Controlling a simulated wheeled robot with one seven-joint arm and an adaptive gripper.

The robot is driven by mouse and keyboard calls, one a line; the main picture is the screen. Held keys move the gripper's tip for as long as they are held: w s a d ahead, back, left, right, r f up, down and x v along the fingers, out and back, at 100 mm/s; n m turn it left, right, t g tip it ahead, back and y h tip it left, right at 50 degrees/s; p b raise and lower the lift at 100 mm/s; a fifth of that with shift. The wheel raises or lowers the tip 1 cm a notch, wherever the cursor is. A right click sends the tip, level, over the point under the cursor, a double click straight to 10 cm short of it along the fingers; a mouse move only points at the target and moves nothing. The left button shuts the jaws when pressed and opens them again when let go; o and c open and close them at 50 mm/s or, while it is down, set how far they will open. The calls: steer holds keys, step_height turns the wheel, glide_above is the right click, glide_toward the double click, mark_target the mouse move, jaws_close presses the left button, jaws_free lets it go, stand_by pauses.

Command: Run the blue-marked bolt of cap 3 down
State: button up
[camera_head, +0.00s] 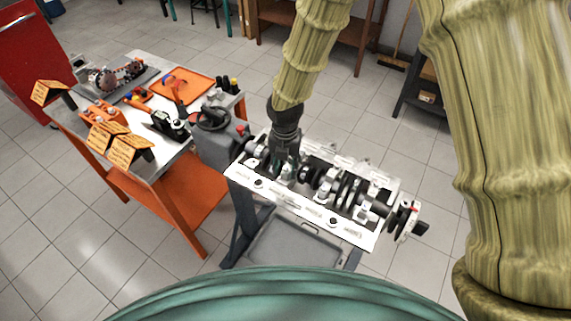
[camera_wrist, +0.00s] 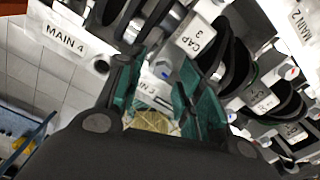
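My gripper (camera_head: 287,158) is at the left half of the engine block (camera_head: 300,212), pointing down. In the wrist view its two teal-padded fingers (camera_wrist: 163,80) stand apart. Between their tips lies a silver bolt head with a blue mark (camera_wrist: 164,72), just below the cap labelled CAP 3 (camera_wrist: 200,36). The fingers seem to stand either side of that bolt without visibly pinching it. A partly covered label on the block (camera_wrist: 146,88) shows between the fingers. In the head view the gripper hides the bolt.
The crankshaft (camera_head: 345,188) runs along the block, with other caps close beside the fingers. MAIN 4 (camera_wrist: 65,38) and MAIN 2 (camera_wrist: 300,22) labels flank the spot. An orange-legged bench (camera_head: 165,150) with trays and parts stands left. A grey tray (camera_head: 290,250) is below the block.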

jaws_close()
steer(key=shift+m, duration=0.4)
steer(key=m, duration=0.4)
steer(key=shift+w+a, duration=0.1)
steer(key=shift+w, duration=0.05)
steer(key=shift+w+m, duration=0.1)
steer(key=shift+m, duration=2)
steer(key=shift+r, duration=0.1)
